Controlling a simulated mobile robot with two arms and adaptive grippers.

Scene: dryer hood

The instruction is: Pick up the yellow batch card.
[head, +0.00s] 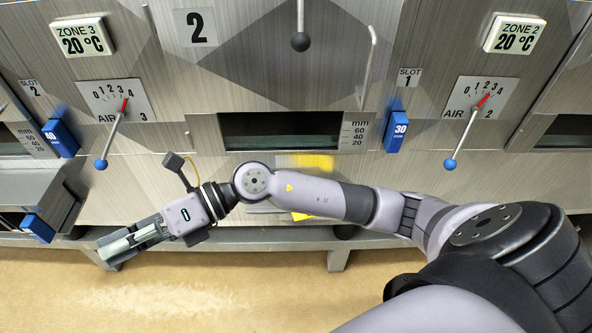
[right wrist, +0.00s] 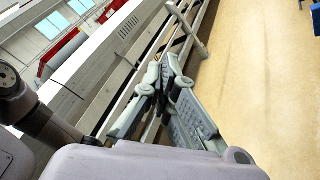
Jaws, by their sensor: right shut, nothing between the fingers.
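The yellow batch card (head: 302,216) shows in the head view as a small strip just below my right forearm, near the ledge under the slot; my arm hides the rest. A blurred yellow patch (head: 312,161) above the arm on the steel looks like its reflection. My right gripper (head: 112,252) is at the lower left, well left of the card, pointing down-left over the ledge's front edge. Its fingers are together with nothing between them. They also show in the right wrist view (right wrist: 166,68), where no card shows. My left gripper is not in view.
A dark slot (head: 281,130) is in the steel front above my arm. Blue-knobbed air levers (head: 450,164) and blue slot tags (head: 397,131) stick out on both sides. A grey rail (head: 270,235) runs along the bottom. The tan floor (head: 200,290) in front is clear.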

